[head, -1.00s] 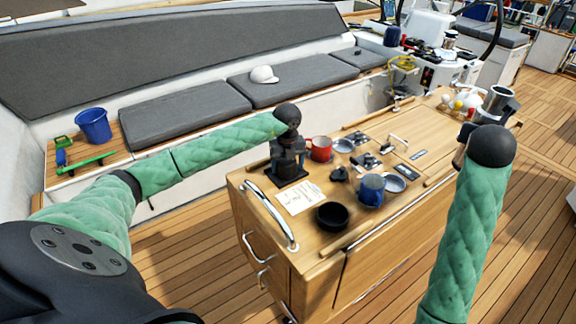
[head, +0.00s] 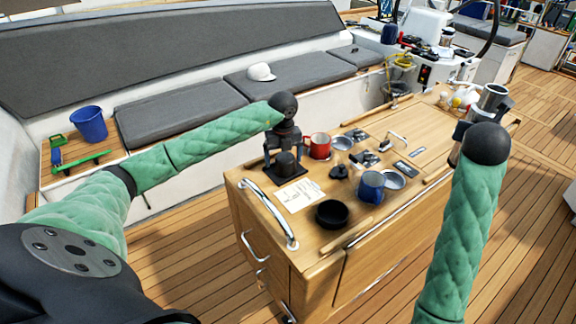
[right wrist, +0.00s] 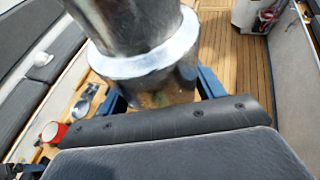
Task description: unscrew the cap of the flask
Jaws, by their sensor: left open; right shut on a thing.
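A steel flask (head: 492,98) stands out above the far right end of the wooden console. My right gripper (head: 464,130) is shut on it, mostly hidden behind my own dark wrist joint. In the right wrist view the shiny flask (right wrist: 152,66), with a pale ring around it, sits between the fingers; its top is outside that view.
The console (head: 250,215) also carries a red mug (head: 318,145), a blue mug (head: 371,185), a black bowl (head: 332,214) and a paper sheet (head: 297,194). A metal rail (head: 268,210) rises at its near left edge. The grey bench lies behind.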

